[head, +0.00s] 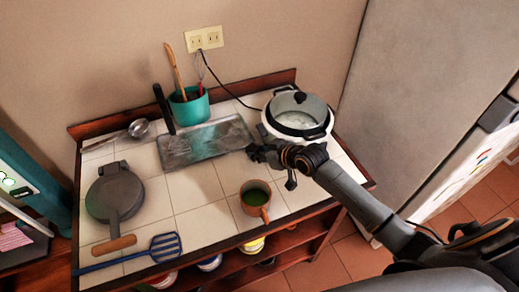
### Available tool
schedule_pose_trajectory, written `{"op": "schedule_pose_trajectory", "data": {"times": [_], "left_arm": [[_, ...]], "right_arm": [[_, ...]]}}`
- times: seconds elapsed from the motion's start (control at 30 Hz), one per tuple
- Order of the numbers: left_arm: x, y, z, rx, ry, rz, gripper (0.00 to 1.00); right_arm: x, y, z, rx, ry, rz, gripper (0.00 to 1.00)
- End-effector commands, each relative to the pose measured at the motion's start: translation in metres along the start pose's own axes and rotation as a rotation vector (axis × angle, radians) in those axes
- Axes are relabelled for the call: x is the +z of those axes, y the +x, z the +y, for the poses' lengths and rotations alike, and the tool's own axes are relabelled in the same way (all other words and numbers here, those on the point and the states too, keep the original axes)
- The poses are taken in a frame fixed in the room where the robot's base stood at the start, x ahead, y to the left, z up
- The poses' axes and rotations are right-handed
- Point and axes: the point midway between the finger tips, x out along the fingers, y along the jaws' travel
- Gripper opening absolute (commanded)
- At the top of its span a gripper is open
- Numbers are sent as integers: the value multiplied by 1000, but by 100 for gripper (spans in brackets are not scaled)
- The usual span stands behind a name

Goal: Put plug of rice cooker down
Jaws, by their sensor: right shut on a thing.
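The white rice cooker (326,131) with a dark-rimmed lid (304,107) stands at the right back of the tiled counter. A black cord (231,94) runs from its left side up to near the wall outlet (204,39). My right gripper (252,152) is low over the counter, left of the cooker and by the right end of the metal tray. It is shut on a small dark thing, likely the plug, mostly hidden by the fingers. I cannot tell whether that thing touches the counter. My left gripper is not in view.
The metal tray (205,145) lies mid-counter, with a teal utensil pot (189,108) behind it. A brown cup (254,199) of green liquid stands in front. A round pan (114,195), ladle (138,128) and blue spatula (163,247) are left. Bare tiles (205,221) lie left of the cup.

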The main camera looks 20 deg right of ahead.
Motion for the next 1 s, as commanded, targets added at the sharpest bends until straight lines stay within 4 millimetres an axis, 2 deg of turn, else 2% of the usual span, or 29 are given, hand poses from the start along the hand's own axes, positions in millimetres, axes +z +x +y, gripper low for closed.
{"op": "schedule_pose_trajectory", "data": {"times": [0.27,0.67,0.7,0.73,1.0], "left_arm": [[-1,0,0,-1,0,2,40],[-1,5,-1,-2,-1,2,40],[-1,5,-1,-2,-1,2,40],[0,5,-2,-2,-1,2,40],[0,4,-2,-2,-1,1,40]], "right_arm": [[0,0,1,1,-1,6,0],[10,7,1,1,0,5,0],[9,7,1,1,0,5,37],[9,7,1,1,0,5,40],[9,6,1,1,0,5,40]]}}
